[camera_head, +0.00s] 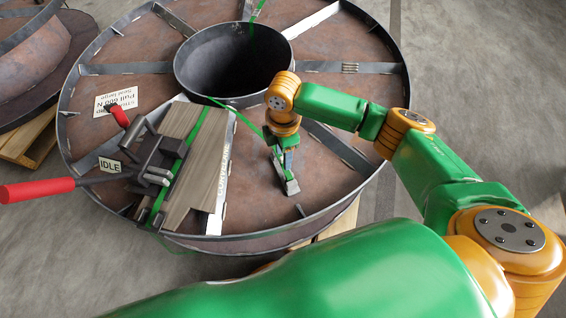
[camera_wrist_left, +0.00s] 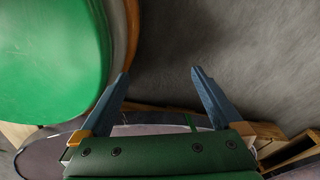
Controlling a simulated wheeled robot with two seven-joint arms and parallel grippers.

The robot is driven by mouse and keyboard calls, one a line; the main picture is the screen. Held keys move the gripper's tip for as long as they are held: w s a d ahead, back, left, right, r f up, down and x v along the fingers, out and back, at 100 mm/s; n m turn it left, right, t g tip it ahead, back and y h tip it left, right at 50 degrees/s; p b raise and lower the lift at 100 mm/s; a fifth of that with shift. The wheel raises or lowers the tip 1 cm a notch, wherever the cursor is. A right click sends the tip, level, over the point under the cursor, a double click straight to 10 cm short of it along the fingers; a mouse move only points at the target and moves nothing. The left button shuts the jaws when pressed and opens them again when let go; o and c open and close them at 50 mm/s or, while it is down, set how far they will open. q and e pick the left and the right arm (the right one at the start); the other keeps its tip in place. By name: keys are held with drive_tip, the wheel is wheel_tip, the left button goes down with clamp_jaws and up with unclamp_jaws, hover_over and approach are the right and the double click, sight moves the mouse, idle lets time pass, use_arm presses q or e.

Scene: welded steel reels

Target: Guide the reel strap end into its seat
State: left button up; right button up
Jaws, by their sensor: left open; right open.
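The large steel reel (camera_head: 100,45) lies flat, with a round hub opening at its centre. A green strap (camera_head: 186,157) runs over wooden boards (camera_head: 188,122) on the reel. A thin green length (camera_head: 238,117) continues from the boards toward my right gripper (camera_head: 291,187). A dark steel tensioner (camera_head: 150,155) with a red handle (camera_head: 38,190) sits at the left of the boards, by an IDLE tag. My right gripper is open, low over the reel face right of the boards. The strap's end and its seat are hard to make out. My left gripper (camera_wrist_left: 160,76) is open and empty in the left wrist view.
A white label (camera_head: 116,101) lies on the reel's left part. Another reel (camera_head: 40,60) on a wooden pallet (camera_head: 28,143) stands at the far left. Raised steel spokes (camera_head: 340,150) cross the reel face. Grey floor surrounds the reel.

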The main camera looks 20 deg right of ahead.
drive_tip(key=shift+f, duration=0.15)
clamp_jaws()
use_arm(q)
drive_tip(key=shift+w+a, duration=0.3)
drive_tip(key=shift+w, duration=0.05)
drive_tip(key=shift+d, duration=0.2)
use_arm(e)
drive_tip(key=shift+r, duration=0.25)
wheel_tip(320, 180, up, 3)
drive_tip(key=shift+f+p, duration=0.1)
drive_tip(key=shift+p, duration=0.8)
use_arm(q)
drive_tip(key=s+d+r+p, duration=0.3)
drive_tip(key=r+p, duration=0.2)
drive_tip(key=r, duration=0.2)
drive_tip(key=shift+s+g+p, duration=0.15)
drive_tip(key=shift+g+p, duration=0.15)
drive_tip(key=shift+g, duration=0.1)
use_arm(e)
drive_tip(key=s+a+r, duration=0.2)
drive_tip(key=s+r, duration=0.3)
drive_tip(key=s, duration=0.1)
drive_tip(key=s+a+r, duration=0.2)
drive_tip(key=s+r, duration=0.2)
drive_tip(key=s, duration=0.3)
drive_tip(key=shift+a+r, duration=0.3)
drive_tip(key=shift+r, duration=0.1)
